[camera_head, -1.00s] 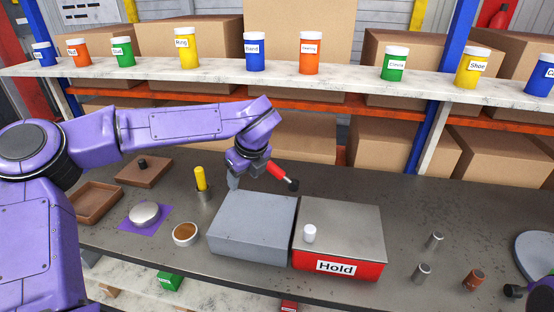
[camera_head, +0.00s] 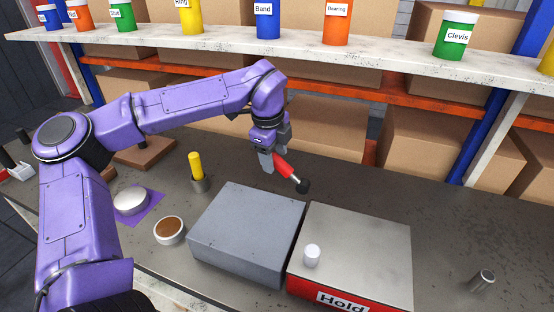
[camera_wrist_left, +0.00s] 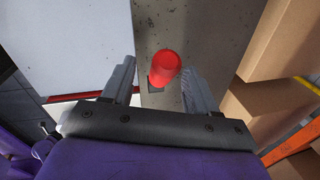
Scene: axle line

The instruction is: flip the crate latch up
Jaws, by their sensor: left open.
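The latch appears as a short red lever (camera_head: 284,167) with a black end, just behind the grey box (camera_head: 248,230) in the head view. It slants, with its red end up and left. My left gripper (camera_head: 271,162) is open at the lever's red end. In the left wrist view the red lever (camera_wrist_left: 165,68) stands between the two spread fingers, with gaps visible beside it. Whether a finger touches it cannot be told. A red crate labelled Hold (camera_head: 342,301) with a grey lid stands right of the grey box. My right gripper is not in view.
A white knob-like piece (camera_head: 312,254) is on the Hold crate's lid. A yellow-handled tool in a cup (camera_head: 197,172), a brown-filled bowl (camera_head: 169,230) and a silver dome (camera_head: 131,200) stand to the left. A shelf of labelled jars (camera_head: 300,52) runs behind. The bench at right is mostly clear.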

